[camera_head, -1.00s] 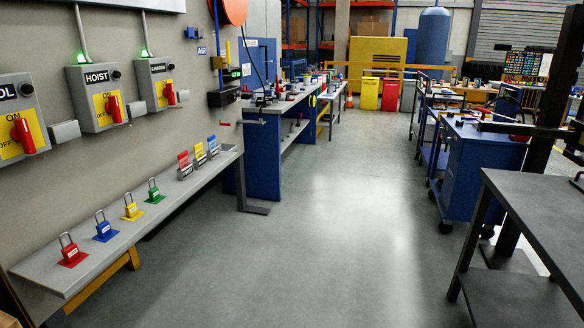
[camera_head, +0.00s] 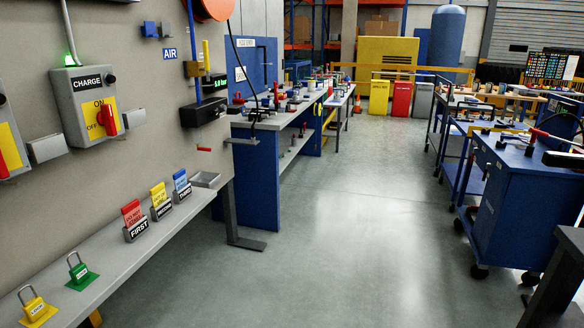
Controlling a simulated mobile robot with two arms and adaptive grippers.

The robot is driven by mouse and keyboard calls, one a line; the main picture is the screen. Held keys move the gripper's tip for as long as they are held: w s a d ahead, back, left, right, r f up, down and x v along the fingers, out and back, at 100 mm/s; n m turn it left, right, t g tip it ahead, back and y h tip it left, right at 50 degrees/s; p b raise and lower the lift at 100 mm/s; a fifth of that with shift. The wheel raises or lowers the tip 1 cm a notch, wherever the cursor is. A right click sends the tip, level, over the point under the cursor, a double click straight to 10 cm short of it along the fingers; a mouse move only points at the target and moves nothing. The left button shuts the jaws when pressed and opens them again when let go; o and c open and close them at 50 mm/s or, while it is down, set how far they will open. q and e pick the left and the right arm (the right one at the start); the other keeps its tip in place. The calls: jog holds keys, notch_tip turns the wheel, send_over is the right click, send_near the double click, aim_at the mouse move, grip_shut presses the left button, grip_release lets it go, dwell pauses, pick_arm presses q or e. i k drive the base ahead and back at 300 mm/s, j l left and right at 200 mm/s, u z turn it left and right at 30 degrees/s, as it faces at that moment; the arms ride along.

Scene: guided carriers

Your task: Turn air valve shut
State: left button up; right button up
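The blue AIR sign (camera_head: 170,54) is on the grey wall panel in the upper left of the head view. Right of it a thin blue pipe (camera_head: 191,30) runs down the panel. A brass-coloured air valve (camera_head: 195,69) sits on this pipe, with an upright yellow handle (camera_head: 206,54) beside it. A black box with a small green display (camera_head: 215,80) is just right of the valve. A black unit (camera_head: 203,112) is below it. Neither of my grippers is in view.
A shelf (camera_head: 120,243) with padlocks and tags runs along the panel. The CHARGE switch box (camera_head: 95,102) hangs above it. A blue-sided workbench (camera_head: 254,180) stands beyond. A blue cart (camera_head: 515,205) is at the right. The floor (camera_head: 350,230) between is clear.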

aim_at(204, 43)
jog(key=i, duration=1.7)
jog(key=i+u, duration=0.1)
jog(key=i, duration=0.7)
jog(key=i+l+u, duration=0.15)
jog(key=i, duration=0.6)
jog(key=i+j+u, duration=0.1)
jog(key=i+j, duration=0.1)
jog(key=i, duration=0.05)
